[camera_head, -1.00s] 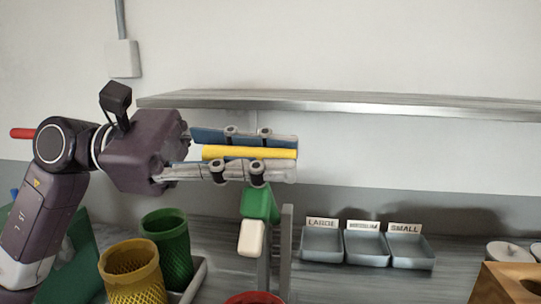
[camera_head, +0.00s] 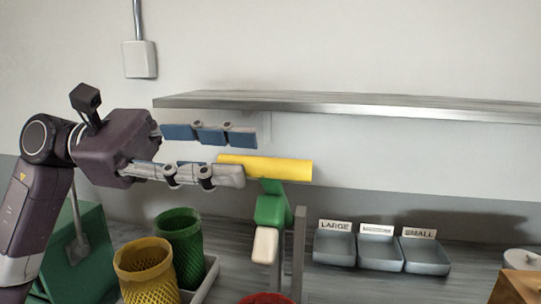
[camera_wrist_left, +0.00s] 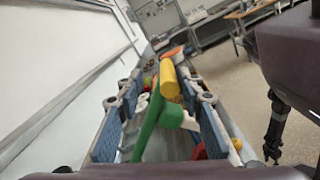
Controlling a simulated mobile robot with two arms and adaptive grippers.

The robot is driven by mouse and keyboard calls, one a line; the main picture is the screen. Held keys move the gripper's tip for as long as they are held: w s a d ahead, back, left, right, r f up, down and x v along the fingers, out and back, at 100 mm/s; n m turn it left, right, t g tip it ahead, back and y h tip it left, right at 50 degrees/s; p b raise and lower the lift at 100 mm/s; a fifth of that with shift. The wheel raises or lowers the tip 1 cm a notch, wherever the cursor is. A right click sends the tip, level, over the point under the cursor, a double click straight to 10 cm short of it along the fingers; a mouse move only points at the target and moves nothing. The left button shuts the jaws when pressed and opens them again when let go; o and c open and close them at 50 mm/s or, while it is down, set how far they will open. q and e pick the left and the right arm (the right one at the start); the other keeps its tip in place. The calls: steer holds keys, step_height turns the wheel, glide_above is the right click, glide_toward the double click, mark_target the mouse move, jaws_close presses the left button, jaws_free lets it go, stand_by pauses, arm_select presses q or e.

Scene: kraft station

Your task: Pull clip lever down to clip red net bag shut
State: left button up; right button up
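The clip lever has a yellow handle (camera_head: 275,169) on a green arm with a white block (camera_head: 265,245) below it, beside a grey post (camera_head: 299,250). The handle lies roughly level, high above the bench. My left gripper (camera_head: 243,155) is open, its two fingers apart, just left of the handle. Its lower finger overlaps the handle's left end in the picture; I cannot tell if they touch. In the left wrist view the handle (camera_wrist_left: 168,78) and green arm (camera_wrist_left: 149,125) show between the open fingers. A red net edge (camera_head: 268,298) shows at the bottom.
A yellow net basket (camera_head: 146,275) and a green one (camera_head: 180,240) stand at the left. Grey trays (camera_head: 380,252) labelled by size sit at the right. A metal-edged shelf (camera_head: 350,106) runs above. The air right of the handle is clear.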

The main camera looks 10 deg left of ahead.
arm_select(q)
steer(key=a, duration=0.5)
steer(key=shift+a, duration=0.1)
stand_by(0.3)
